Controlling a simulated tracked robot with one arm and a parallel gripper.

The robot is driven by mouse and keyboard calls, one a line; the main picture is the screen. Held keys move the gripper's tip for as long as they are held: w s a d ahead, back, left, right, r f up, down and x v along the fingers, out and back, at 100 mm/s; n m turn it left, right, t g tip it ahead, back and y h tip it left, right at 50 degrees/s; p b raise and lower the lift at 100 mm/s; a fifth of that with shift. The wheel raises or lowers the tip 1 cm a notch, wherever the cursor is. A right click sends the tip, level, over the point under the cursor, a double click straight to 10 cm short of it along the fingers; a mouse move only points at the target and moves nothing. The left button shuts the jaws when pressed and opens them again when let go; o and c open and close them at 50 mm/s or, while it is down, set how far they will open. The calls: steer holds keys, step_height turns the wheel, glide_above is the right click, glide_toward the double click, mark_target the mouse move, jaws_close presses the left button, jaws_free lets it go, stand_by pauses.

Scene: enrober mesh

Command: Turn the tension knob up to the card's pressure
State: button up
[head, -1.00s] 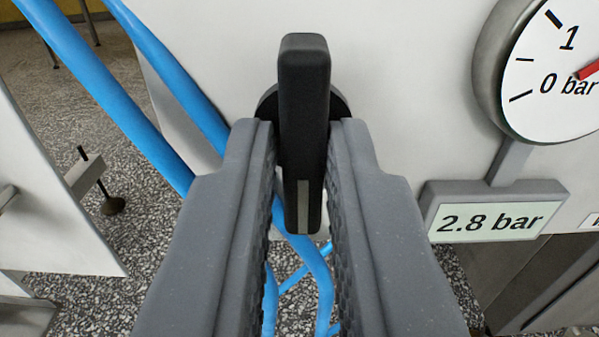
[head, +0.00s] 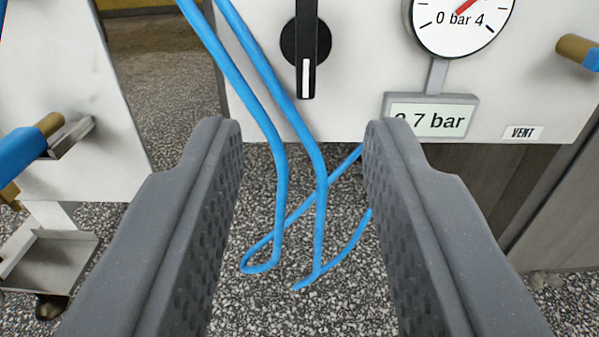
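The black bar-shaped knob (head: 306,45) is on the pale panel at the top middle, its top cut off. Its white mark is at the lower end, pointing almost straight down. My gripper (head: 300,128) is open and empty, its fingers wide apart below and nearer than the knob, not touching it. The round gauge (head: 460,30) with a red needle is at the top right, partly cut off. Under it a pale readout plate (head: 440,118) ends in ".7 bar"; my right fingertip partly covers its first digit. I see no separate pressure card.
Blue hoses (head: 280,170) hang beside the knob and loop down between my fingers. A blue-handled fitting (head: 30,150) is at the left and another (head: 580,50) at the right edge. Speckled floor shows below.

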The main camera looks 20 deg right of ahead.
steer(key=shift+v, duration=1.9)
steer(key=shift+s+f, duration=0.1)
